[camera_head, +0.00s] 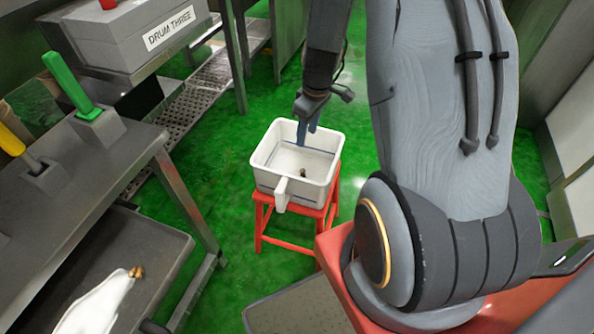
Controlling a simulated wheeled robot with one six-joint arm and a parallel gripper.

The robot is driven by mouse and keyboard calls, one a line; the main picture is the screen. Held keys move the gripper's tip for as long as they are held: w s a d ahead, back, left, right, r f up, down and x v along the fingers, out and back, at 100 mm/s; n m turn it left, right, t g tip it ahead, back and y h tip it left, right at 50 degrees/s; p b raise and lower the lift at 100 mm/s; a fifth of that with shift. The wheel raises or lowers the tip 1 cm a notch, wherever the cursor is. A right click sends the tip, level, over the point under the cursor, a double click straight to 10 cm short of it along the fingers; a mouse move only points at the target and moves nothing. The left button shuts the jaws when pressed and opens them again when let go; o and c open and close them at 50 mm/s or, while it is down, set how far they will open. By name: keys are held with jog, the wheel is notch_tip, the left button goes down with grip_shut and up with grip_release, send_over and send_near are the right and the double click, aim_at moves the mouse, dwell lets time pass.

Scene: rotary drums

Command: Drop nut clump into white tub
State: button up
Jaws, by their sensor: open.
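The white tub (272,188) is a square container with a handle at its front, standing on a red stool (327,221). A small brown nut clump (302,173) lies on the tub's floor, right of its middle. My gripper (306,136) is over the tub's back edge, with its blue fingers pointing down; it is open and I see nothing between the fingers. Another small brown clump (137,272) lies on the grey tray (165,240) at lower left, by a white scoop-like thing (97,306).
A grey metal bench (95,160) with green (68,82) and yellow (10,140) levers stands at left. A box labelled DRUM THREE (125,35) is behind it. Green floor (225,130) is clear around the stool. My arm fills the right.

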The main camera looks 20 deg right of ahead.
jog(key=r, duration=0.4)
jog(key=shift+s+d+r, duration=0.15)
jog(key=shift+s+r, duration=0.1)
jog(key=s+a+r+m+p, duration=0.1)
jog(key=s+a+r+m, duration=0.2)
jog(key=s+a+r, duration=0.3)
jog(key=s+a+r+m+g+p, duration=0.1)
jog(key=s+a+r+m, duration=0.2)
jog(key=s+a+r, duration=0.2)
jog(key=s+r, duration=0.3)
jog(key=s, duration=0.3)
jog(key=shift+a+r+h, duration=0.3)
jog(key=shift+a+h, duration=0.1)
